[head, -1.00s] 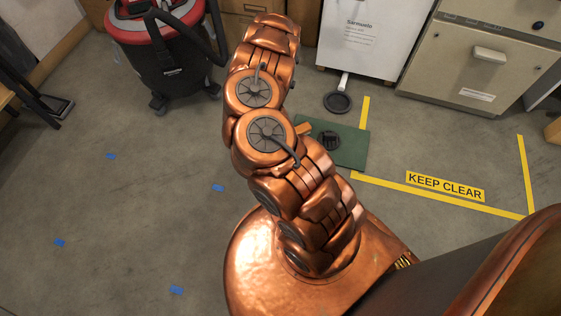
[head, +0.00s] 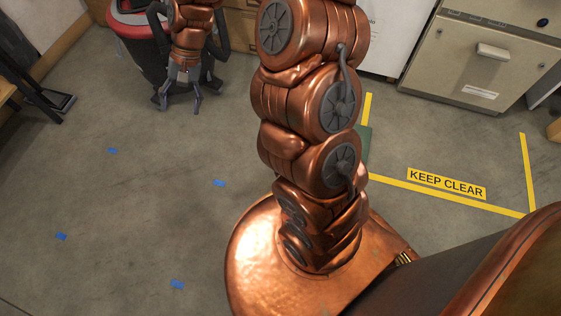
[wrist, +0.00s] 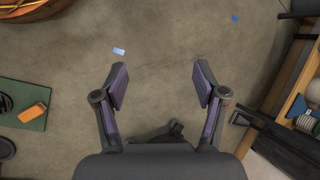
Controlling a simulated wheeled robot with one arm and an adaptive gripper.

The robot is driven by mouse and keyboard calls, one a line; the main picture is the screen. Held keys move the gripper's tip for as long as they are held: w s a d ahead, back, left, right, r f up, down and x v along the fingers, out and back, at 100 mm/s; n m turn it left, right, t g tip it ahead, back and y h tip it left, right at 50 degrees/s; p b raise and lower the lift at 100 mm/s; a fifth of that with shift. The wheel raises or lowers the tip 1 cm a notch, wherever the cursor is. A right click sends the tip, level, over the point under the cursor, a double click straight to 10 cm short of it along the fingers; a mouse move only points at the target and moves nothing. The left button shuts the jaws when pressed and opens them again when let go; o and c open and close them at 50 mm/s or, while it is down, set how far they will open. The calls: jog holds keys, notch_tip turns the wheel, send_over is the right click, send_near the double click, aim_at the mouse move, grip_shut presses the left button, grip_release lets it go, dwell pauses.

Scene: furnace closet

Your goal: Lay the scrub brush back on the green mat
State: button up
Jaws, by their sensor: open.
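The green mat (wrist: 23,120) lies on the floor at the left of the wrist view. In the head view only a strip of the mat (head: 364,146) shows beside my arm. An orange block (wrist: 32,112) and a dark object (wrist: 5,102) lie on it; I cannot tell whether either is the scrub brush. I see no other thing I can clearly name as the brush. My gripper (head: 180,108) points down at the upper left of the head view, in front of the vacuum. In the wrist view its fingers (wrist: 150,84) are wide apart, with bare floor between them.
The red and black vacuum (head: 138,28) stands behind my gripper. A wooden shelf (wrist: 291,86) with several items and a black stand (head: 50,107) are off to one side. Light and dark blue marks (head: 218,183) dot the floor. Yellow tape (head: 447,197) bounds a keep-clear area.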

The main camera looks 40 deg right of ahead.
jog(key=s+r+n+g+h, duration=0.15)
jog(key=s+r, duration=0.25)
jog(key=s, duration=0.4)
jog(key=s+r+n+h, duration=0.1)
jog(key=s+r+n, duration=0.2)
jog(key=s, duration=0.4)
jog(key=s+d+h, duration=0.1)
jog(key=s+d, duration=0.2)
jog(key=s, duration=0.5)
jog(key=s+d+r+h, duration=0.1)
jog(key=s+d+h, duration=0.1)
jog(key=s, duration=0.7)
jog(key=shift+s+d+r+n, duration=0.3)
jog(key=shift+d+n, duration=0.15)
jog(key=shift+d, duration=0.15)
jog(key=shift+g, duration=0.25)
notch_tip(320, 180, up, 38)
jog(key=w+t+p, duration=0.1)
jog(key=t+p, duration=0.1)
jog(key=p, duration=3.4)
jog(key=shift+w+f, duration=0.25)
jog(key=shift+w, duration=0.05)
